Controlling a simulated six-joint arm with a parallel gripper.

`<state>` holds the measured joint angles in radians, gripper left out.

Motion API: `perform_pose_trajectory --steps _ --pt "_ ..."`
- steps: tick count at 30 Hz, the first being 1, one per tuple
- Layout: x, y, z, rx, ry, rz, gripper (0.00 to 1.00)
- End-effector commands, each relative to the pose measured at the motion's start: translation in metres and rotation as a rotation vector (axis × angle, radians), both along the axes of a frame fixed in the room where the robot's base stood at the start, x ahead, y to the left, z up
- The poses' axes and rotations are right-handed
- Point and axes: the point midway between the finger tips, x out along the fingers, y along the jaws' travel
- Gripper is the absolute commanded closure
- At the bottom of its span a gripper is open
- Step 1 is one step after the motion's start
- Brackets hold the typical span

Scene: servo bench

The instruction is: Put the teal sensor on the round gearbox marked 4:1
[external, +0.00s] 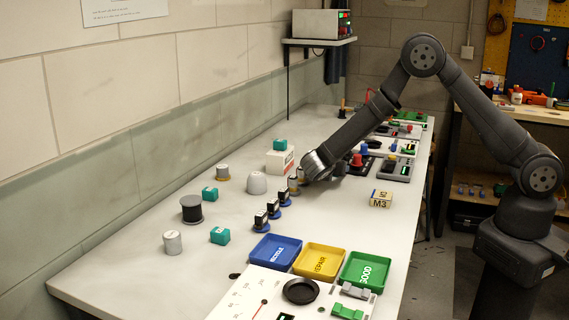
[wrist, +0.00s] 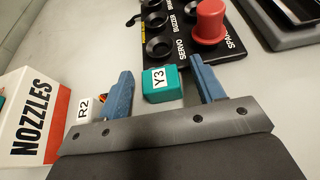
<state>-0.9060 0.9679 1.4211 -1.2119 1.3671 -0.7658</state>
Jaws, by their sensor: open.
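A teal block labelled Y3 (wrist: 162,84) shows between the two blue fingers of my gripper (wrist: 162,70) in the wrist view. The fingers are open, with a gap between the block and the right finger. In the external view my gripper (external: 312,168) is low over the bench and the Y3 block cannot be made out. Other teal blocks stand on a white box (external: 280,144) and on the bench (external: 209,193), (external: 220,235). Round parts stand at left: a silver one (external: 172,242), a dark spool-like one (external: 192,208), a flanged one (external: 223,172) and a pale dome (external: 257,183). No 4:1 mark is readable.
A white-and-red NOZZLES box (wrist: 32,118) and an R2 block (wrist: 84,108) are beside the left finger. A black SERVO/BUZZER panel with a red knob (wrist: 208,20) lies beyond. Blue (external: 275,250), yellow (external: 319,261) and green (external: 364,270) trays are in front. An M3 box (external: 380,199) stands at right.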

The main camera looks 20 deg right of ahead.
Motion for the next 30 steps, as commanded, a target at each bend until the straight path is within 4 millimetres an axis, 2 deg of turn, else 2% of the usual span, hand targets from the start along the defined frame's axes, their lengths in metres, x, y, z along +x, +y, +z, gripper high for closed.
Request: perform_pose_trajectory --steps 1,8,11,17,22,25,28,30 --pt "0.0 0.0 0.0 0.0 0.0 0.0 0.38" --pt "0.0 0.0 0.0 0.0 0.0 0.0 0.83" --pt "0.0 0.0 0.0 0.001 -0.001 0.0 0.9" --pt "0.0 0.0 0.001 0.001 -0.001 0.0 0.9" --pt "0.0 0.001 0.01 0.002 -0.002 0.0 0.9" --pt "0.0 0.001 0.023 0.002 -0.003 0.001 0.9" --pt "0.0 0.001 0.044 0.004 -0.004 0.0 0.9" --pt "0.0 -0.015 0.051 0.001 -0.001 -0.003 0.9"
